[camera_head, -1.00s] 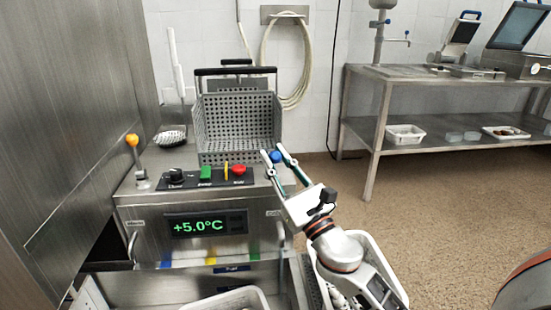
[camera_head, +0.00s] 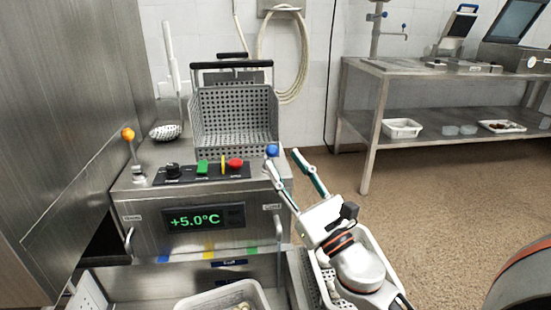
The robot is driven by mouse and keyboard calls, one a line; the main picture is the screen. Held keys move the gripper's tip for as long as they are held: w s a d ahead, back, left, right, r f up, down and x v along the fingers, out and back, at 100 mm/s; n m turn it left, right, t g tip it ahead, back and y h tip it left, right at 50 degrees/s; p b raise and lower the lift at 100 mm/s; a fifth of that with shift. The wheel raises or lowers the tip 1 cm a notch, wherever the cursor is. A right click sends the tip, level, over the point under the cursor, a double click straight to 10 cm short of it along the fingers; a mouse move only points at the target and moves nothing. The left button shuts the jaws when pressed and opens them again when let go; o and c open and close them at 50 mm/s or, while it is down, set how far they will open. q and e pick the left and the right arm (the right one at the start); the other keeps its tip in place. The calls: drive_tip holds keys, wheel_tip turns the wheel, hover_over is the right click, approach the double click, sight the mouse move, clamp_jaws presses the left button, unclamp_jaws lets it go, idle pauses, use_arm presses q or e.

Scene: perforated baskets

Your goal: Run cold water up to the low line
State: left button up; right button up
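A steel machine with a display (camera_head: 205,218) reading +5.0°C stands ahead. An orange-knobbed lever (camera_head: 129,135) is at its left, and a blue knob (camera_head: 272,151) is at its right front corner above small print that I cannot read surely. My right gripper (camera_head: 282,155) is open and empty, its left fingertip close to the blue knob and its right one out to the right; whether it touches the knob I cannot tell. A grey perforated basket (camera_head: 235,108) sits at the top of the machine. No water or low line is visible. My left gripper is not in view.
The panel carries a black knob (camera_head: 172,170), a green button (camera_head: 202,167) and a red button (camera_head: 236,163). White baskets stand low in front, one partly behind my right arm. A steel table (camera_head: 400,75) is at the right, with open floor before it.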

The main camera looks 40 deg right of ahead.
drive_tip(key=s, duration=0.7)
drive_tip(key=shift+a, duration=0.35)
idle(7.0)
